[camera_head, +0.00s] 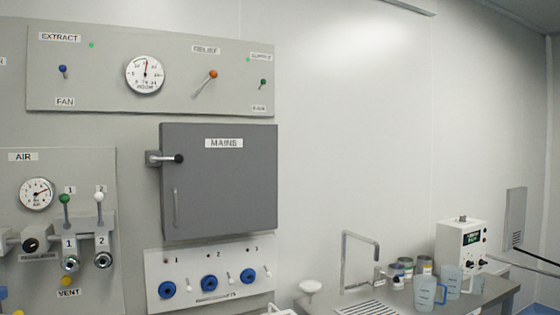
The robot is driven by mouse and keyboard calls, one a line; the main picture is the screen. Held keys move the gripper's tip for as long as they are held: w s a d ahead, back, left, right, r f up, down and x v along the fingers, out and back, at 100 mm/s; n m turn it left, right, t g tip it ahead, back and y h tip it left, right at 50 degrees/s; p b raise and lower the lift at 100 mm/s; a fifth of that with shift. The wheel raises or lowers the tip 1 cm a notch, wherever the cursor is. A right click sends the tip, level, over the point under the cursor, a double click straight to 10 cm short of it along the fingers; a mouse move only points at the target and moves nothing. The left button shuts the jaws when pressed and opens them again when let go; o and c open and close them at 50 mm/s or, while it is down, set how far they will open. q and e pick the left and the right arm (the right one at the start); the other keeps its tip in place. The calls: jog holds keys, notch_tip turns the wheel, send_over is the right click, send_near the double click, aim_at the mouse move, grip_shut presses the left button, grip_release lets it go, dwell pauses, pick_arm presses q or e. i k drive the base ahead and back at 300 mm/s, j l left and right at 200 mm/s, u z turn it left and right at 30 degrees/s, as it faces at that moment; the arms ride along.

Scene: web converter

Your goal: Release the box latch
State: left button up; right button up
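The grey box marked MAINS (235,190) is mounted on the wall left of centre, and its door looks closed. A latch (154,158) sits at the upper left edge of the box, with a short lever ending in a black knob (179,158) that points right across the door front. A slim vertical handle (176,208) is on the door below the latch. Neither of my grippers is in view, and nothing touches the latch.
Above is a panel with a gauge (145,74) and an orange-tipped relief lever (205,84). Left are air valves (66,212); below, a panel with blue sockets (209,283). A sink counter (400,297) with jugs (425,292) stands right. The wall right of the box is bare.

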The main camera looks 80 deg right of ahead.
aim_at(178, 159)
jog(key=z, duration=2.15)
